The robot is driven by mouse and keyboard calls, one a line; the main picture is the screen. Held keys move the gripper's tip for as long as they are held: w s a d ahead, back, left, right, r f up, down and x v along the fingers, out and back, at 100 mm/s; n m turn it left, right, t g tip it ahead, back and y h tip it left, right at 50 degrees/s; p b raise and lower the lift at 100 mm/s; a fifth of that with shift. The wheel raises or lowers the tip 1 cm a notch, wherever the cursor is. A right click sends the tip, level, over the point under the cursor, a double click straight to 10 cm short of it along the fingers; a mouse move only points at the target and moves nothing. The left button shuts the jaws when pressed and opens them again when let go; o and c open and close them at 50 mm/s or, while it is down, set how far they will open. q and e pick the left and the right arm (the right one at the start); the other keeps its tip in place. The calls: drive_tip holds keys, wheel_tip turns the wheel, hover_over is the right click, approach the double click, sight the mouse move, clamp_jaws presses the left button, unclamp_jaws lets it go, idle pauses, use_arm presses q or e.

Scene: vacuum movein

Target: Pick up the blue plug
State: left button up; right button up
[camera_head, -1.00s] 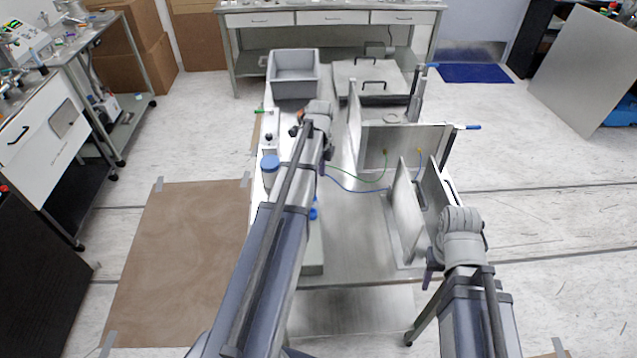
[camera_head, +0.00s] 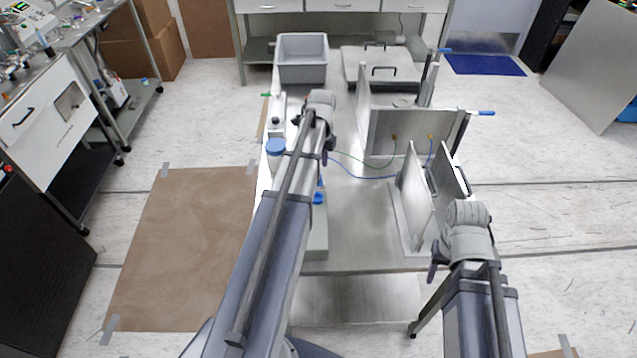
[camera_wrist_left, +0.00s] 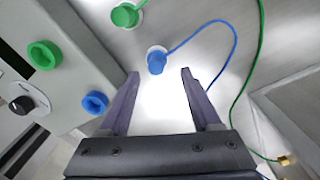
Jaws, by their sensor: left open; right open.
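In the left wrist view the blue plug (camera_wrist_left: 156,62) sits on a pale round base on the bright surface, with a blue cable (camera_wrist_left: 234,45) curving away from it. My left gripper (camera_wrist_left: 159,73) is open, its two fingertips just short of the plug and to either side of it, not visibly touching. A green plug (camera_wrist_left: 126,16) is just beyond, up and left.
A panel with a green ring (camera_wrist_left: 43,55), a blue ring (camera_wrist_left: 95,102) and a black knob (camera_wrist_left: 22,104) lies left of the left gripper. Upright metal plates (camera_head: 420,190) stand on the table's right.

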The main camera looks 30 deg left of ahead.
use_arm(q)
drive_tip(key=f+b, duration=0.2)
drive_tip(key=f, duration=0.1)
drive_tip(key=f+b, duration=0.1)
drive_tip(key=shift+s+a+f, duration=0.15)
drive_tip(key=shift+s, duration=0.15)
clamp_jaws()
idle(0.4)
